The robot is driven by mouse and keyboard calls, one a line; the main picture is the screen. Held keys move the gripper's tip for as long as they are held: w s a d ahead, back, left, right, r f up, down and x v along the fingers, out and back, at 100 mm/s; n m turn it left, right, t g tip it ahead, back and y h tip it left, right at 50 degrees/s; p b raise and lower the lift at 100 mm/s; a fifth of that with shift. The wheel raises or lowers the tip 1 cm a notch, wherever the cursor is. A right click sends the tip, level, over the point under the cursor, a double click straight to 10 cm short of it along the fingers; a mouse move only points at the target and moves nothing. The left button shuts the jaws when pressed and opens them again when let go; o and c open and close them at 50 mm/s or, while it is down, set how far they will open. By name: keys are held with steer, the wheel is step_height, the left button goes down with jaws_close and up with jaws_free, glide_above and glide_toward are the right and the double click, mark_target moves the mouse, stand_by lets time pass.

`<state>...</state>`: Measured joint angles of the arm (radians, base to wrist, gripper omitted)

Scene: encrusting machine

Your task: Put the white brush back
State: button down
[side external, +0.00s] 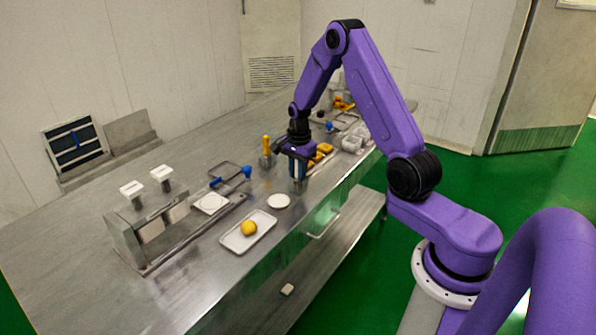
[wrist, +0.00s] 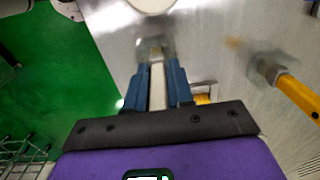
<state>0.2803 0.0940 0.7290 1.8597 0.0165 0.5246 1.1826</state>
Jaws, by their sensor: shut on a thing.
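My gripper (side external: 298,168) is over the table's right-hand edge in the side view, pointing down. In the wrist view, its blue fingers (wrist: 157,82) are shut on the white brush (wrist: 157,92), whose pale handle lies between them. A small metal holder (side external: 299,186) stands directly below the fingers; it also shows in the wrist view (wrist: 153,46), in line with the brush's far end. The brush's lower end is hidden, so I cannot tell how deep it sits in the holder.
A yellow-handled brush (side external: 266,146) stands in a second holder close by, left of my gripper. A white disc (side external: 278,201) and a white tray (side external: 240,240) with a yellow ball are nearer. The metal machine (side external: 135,235) is at left. Clear bins (side external: 352,141) stand behind.

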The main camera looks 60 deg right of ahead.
steer(key=shift+f, duration=0.1)
steer(key=c, duration=1)
jaws_free()
